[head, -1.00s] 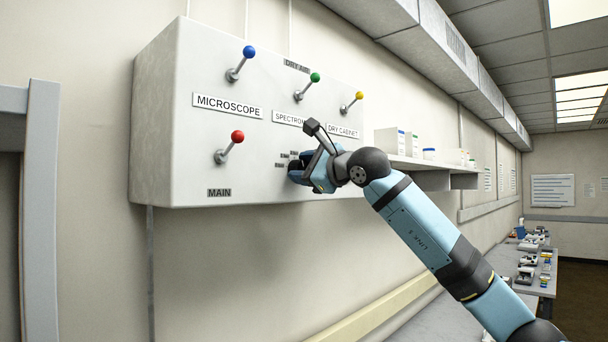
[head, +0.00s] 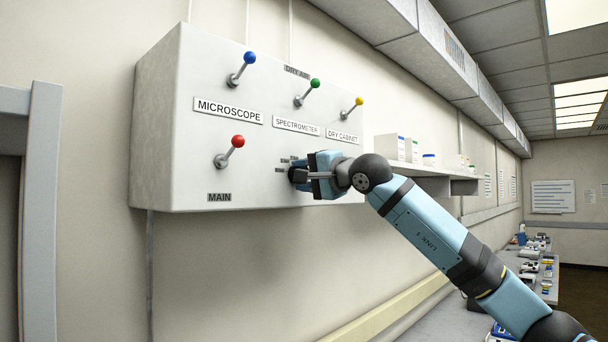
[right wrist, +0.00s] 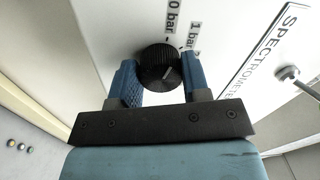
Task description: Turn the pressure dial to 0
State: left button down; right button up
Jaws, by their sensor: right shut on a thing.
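The pressure dial is a black ribbed knob (right wrist: 160,66) on the white panel, between the two blue fingers of my right gripper (right wrist: 160,78) in the right wrist view. The fingers are shut on its sides. A pale pointer line on the knob's face slants to the upper right, roughly towards the "1 bar" label (right wrist: 193,36). The "0 bar" label (right wrist: 173,15) is further up. In the head view my right gripper (head: 298,176) is at the panel's lower part and mostly hides the dial. My left gripper is not in view.
The white panel (head: 165,150) carries blue (head: 249,58), green (head: 315,83), yellow (head: 359,101) and red (head: 238,141) levers, all above or left of my right gripper. A wall shelf (head: 430,169) with boxes is to the right.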

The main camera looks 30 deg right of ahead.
jog(key=shift+n, duration=0.9)
jog(key=o, duration=0.9)
jog(key=shift+o, duration=0.2)
jog(key=shift+s, duration=0.1)
jog(key=b+v, duration=0.4)
jog(key=v, duration=0.9)
jog(key=shift+s+d, duration=0.2)
jog(key=shift+s, duration=0.1)
